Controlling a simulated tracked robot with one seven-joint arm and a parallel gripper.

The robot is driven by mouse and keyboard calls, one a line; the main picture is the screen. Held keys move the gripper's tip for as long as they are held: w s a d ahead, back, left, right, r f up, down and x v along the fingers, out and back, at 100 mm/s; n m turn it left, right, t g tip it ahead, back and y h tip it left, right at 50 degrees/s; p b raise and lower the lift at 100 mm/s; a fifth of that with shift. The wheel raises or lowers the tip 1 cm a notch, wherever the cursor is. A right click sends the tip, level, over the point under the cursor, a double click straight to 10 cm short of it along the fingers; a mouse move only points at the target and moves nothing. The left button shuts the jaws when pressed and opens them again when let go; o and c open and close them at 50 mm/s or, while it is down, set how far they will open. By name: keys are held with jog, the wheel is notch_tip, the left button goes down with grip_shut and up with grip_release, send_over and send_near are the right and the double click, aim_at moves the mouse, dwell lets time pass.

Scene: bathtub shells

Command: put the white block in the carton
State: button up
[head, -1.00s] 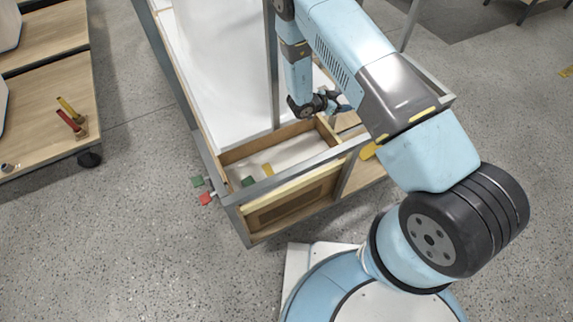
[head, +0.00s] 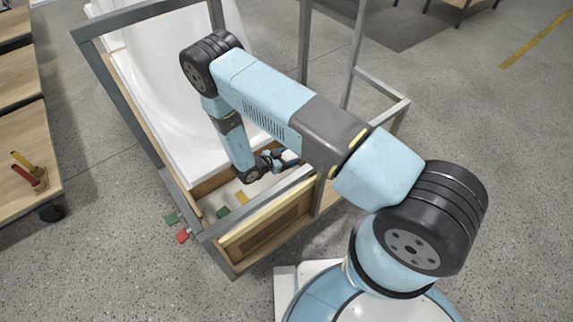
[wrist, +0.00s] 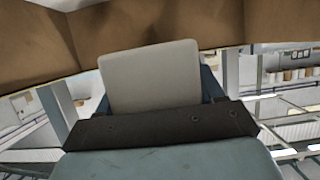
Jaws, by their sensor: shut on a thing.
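The white block (wrist: 150,78) fills the middle of the wrist view, pale and flat-faced, between the fingers of my gripper. My gripper (head: 285,160) is shut on it, at the right of the wooden compartment in the head view. The block cannot be made out in the head view. A brown, cardboard-like surface (wrist: 270,22) crosses the top of the wrist view behind the block; I cannot tell whether it is the carton. No carton is clearly visible in the head view, where my arm hides part of the frame.
The wooden compartment (head: 262,232) holds a green block (head: 223,212) and a yellow block (head: 241,198). Another green block (head: 171,218) and a red block (head: 182,236) show just outside its left side. A white tub shell (head: 150,95) and grey metal posts (head: 304,45) stand behind.

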jog(key=shift+s+a+f, duration=0.1)
jog(key=shift+s+f, duration=0.05)
jog(key=shift+f, duration=0.05)
jog(key=f, duration=0.3)
jog(key=shift+s+a, duration=0.1)
jog(key=shift+s, duration=0.1)
jog(key=shift+f, duration=0.3)
jog(key=shift+f, duration=0.55)
jog(key=o, duration=1)
jog(key=shift+r, duration=0.1)
jog(key=shift+r, duration=0.25)
jog(key=v, duration=1.2)
jog(key=shift+s+r, duration=0.1)
jog(key=shift+r, duration=0.1)
